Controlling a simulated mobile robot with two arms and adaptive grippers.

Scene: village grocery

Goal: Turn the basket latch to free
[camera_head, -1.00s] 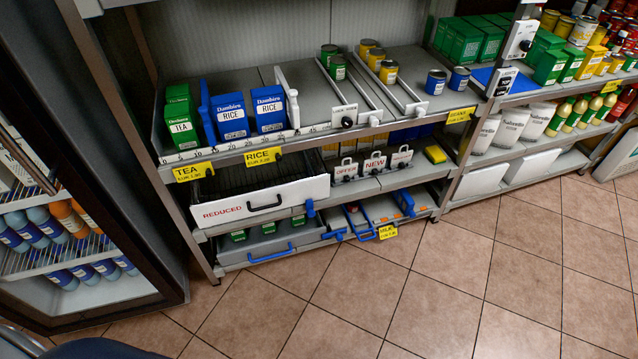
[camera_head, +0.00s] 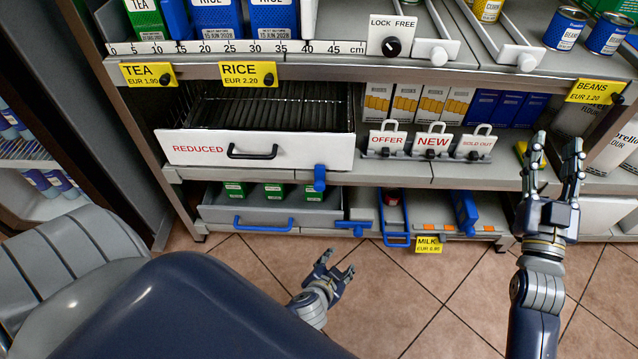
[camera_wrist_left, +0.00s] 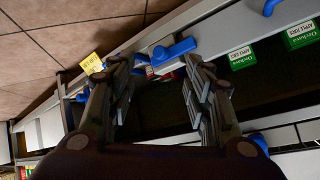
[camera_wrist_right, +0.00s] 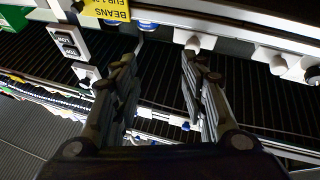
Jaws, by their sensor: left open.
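A dark round knob (camera_head: 392,46) with a light pointer mark sits on a white plate (camera_head: 391,30) reading LOCK FREE, on the upper shelf's front edge. Its exact setting is too small to tell. The knob (camera_wrist_right: 312,75) also shows at the right edge of the right wrist view. My right gripper (camera_head: 557,155) is open and empty, below and right of the knob, in front of the shelf. My left gripper (camera_head: 334,270) is open and empty, low over the floor. A blue latch (camera_head: 320,178) sits at the lower right of the white REDUCED basket front (camera_head: 200,149).
White sliders (camera_head: 527,60) line the shelf edge right of the knob. Sign holders (camera_head: 432,142) stand on the middle shelf. A lower drawer (camera_head: 300,212) has a blue handle. A blue T-shaped piece (camera_wrist_left: 175,50) lies beyond my left fingers. Floor (camera_head: 450,300) in front is clear.

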